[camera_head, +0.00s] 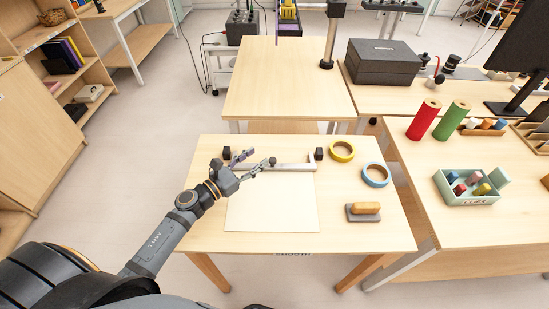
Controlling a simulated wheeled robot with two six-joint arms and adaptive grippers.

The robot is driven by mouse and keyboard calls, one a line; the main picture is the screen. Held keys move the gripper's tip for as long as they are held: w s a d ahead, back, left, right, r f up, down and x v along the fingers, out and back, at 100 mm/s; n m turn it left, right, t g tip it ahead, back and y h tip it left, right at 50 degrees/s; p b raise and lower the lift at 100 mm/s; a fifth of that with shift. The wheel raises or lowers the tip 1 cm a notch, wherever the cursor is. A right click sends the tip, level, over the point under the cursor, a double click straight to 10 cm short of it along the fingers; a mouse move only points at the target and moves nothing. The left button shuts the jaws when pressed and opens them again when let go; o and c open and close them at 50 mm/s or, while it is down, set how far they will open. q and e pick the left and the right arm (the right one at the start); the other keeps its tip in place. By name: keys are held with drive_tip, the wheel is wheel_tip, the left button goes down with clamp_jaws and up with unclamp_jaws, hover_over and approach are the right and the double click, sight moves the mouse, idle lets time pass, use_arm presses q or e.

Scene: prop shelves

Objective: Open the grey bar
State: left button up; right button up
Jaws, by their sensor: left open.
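The grey bar (297,167) lies crosswise along the far edge of a cream board (272,205) on the near table. A black block stands close to each end of the bar, and a small dark knob (272,161) shows at its middle. My left gripper (262,157) reaches in from the left above the bar's left half. Its fingers are apart and empty, with the tips close to the knob; I cannot tell whether they touch it. The gripper hides part of the bar's left half. My right gripper is not in view.
A yellow tape ring (332,151), a blue tape ring (364,175) and a wooden-handled block (364,208) lie right of the board. A side table on the right holds red and green rolls and a pale green tray (461,200). The near table's left front is clear.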

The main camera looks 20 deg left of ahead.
use_arm(q)
drive_tip(key=b, duration=0.1)
approach(270, 161)
drive_tip(key=x, duration=0.2)
drive_tip(key=f+x, duration=0.1)
drive_tip(key=x, duration=0.1)
drive_tip(key=shift+w+d+r+p, duration=0.55)
drive_tip(key=shift+w+r+p, duration=0.2)
drive_tip(key=shift+w+r, duration=0.1)
drive_tip(key=x, duration=0.3)
drive_tip(key=p+x, duration=0.1)
drive_tip(key=shift+w+d+f, duration=0.1)
drive_tip(key=shift+w+f, duration=0.15)
drive_tip(key=shift+f, duration=0.1)
drive_tip(key=shift+w+d, duration=0.2)
drive_tip(key=shift+w, duration=0.15)
drive_tip(key=shift+s, duration=0.1)
drive_tip(key=shift+c, duration=0.4)
clamp_jaws()
